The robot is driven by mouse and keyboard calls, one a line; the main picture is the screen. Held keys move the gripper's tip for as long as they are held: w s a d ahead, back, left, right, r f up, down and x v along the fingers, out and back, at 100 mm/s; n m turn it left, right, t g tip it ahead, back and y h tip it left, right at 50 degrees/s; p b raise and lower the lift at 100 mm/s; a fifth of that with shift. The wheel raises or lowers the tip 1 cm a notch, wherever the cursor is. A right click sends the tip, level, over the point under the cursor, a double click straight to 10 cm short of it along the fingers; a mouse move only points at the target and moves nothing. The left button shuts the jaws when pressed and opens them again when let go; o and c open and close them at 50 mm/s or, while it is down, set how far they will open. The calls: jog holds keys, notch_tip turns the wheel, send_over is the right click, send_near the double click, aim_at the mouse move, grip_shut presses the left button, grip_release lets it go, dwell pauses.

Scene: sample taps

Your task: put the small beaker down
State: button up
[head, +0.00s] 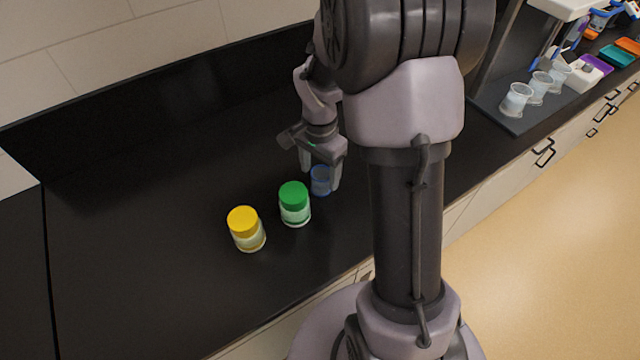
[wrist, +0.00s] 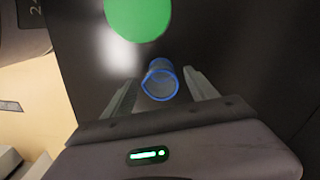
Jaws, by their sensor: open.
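The small beaker (head: 320,181) is clear with a blue tint and stands on the black counter, just right of the green-lidded jar (head: 294,204). My gripper (head: 322,172) is above and around it, with one finger on each side. In the wrist view the beaker (wrist: 160,82) shows its blue rim between the two open fingers (wrist: 163,95). Gaps show between the beaker and the fingers there. Part of the beaker is hidden behind my gripper in the head view.
A yellow-lidded jar (head: 246,229) stands left of the green-lidded one. The green lid (wrist: 138,16) is close ahead of the beaker in the wrist view. The counter's left part is clear.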

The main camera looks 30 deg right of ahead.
aim_at(321, 182)
jog(key=f, duration=0.1)
jog(key=f+b, duration=0.1)
jog(key=f, duration=0.1)
jog(key=f+b, duration=0.1)
jog(key=f, duration=0.1)
jog(key=shift+w+d, duration=0.2)
jog(key=shift+d, duration=0.1)
jog(key=shift+r, duration=0.1)
jog(key=shift+c, duration=1.1)
grip_shut()
